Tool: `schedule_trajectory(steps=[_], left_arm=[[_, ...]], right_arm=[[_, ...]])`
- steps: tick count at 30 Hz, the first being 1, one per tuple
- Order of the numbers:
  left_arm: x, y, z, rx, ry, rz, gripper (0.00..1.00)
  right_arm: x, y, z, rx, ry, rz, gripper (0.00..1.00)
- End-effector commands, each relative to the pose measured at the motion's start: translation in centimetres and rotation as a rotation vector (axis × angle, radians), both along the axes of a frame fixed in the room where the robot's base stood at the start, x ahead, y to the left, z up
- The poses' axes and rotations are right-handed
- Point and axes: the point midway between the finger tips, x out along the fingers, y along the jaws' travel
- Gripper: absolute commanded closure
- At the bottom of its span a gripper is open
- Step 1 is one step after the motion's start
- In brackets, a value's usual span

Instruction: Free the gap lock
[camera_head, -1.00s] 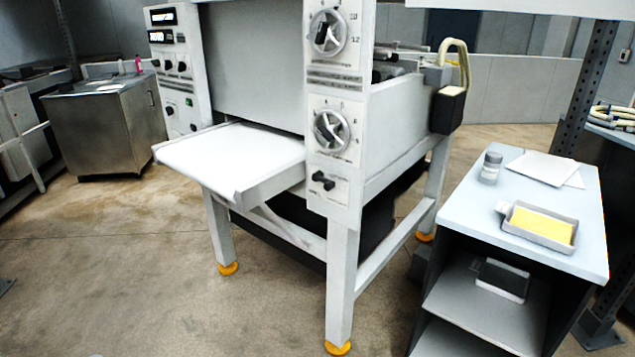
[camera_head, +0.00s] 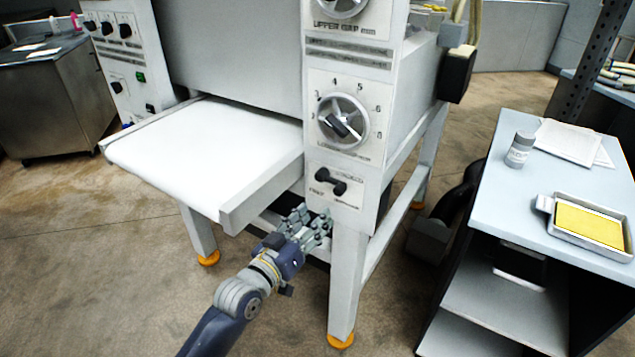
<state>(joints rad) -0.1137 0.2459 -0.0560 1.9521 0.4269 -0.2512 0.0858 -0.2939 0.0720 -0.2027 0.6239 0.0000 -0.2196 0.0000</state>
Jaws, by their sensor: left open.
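The roller sheeter's right front post carries a small black lever (camera_head: 331,181) on a white plate, with print above and below it too blurred to read fully. I take this lever to be the gap lock; its handle lies tilted, lower at the right. The lower gap dial (camera_head: 343,122) sits just above it, and part of the upper gap dial (camera_head: 341,5) shows at the top edge. My left gripper (camera_head: 312,224) is open and empty, below and a little left of the lever, apart from it. My right gripper is not in view.
The white feed table (camera_head: 205,150) juts out left of the post, above and left of my left gripper. A grey side table (camera_head: 495,200) at right bears a jar (camera_head: 519,149), papers and a tray with a yellow sheet (camera_head: 590,222). Floor in front is clear.

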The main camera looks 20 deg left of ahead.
Motion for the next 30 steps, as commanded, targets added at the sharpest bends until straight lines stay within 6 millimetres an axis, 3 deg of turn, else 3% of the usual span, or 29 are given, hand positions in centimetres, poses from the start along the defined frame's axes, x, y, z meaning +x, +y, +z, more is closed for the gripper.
schedule_trajectory(steps=[5,9,18,24,30], left_arm=[[1.5,-0.3,0.4,-0.003,-0.007,0.000,0.57],[3.9,-0.8,0.5,-0.002,-0.007,0.000,0.57],[8.7,-1.7,0.3,-0.001,-0.005,0.000,0.57],[10.3,-2.0,0.3,-0.001,-0.005,-0.001,0.57],[10.5,-2.1,0.2,-0.001,-0.003,0.000,0.57]], right_arm=[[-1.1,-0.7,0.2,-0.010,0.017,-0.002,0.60],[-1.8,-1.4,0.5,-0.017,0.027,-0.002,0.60],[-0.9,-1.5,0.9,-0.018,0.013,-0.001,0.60],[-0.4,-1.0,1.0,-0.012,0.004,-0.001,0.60],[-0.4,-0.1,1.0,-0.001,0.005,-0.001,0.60]])
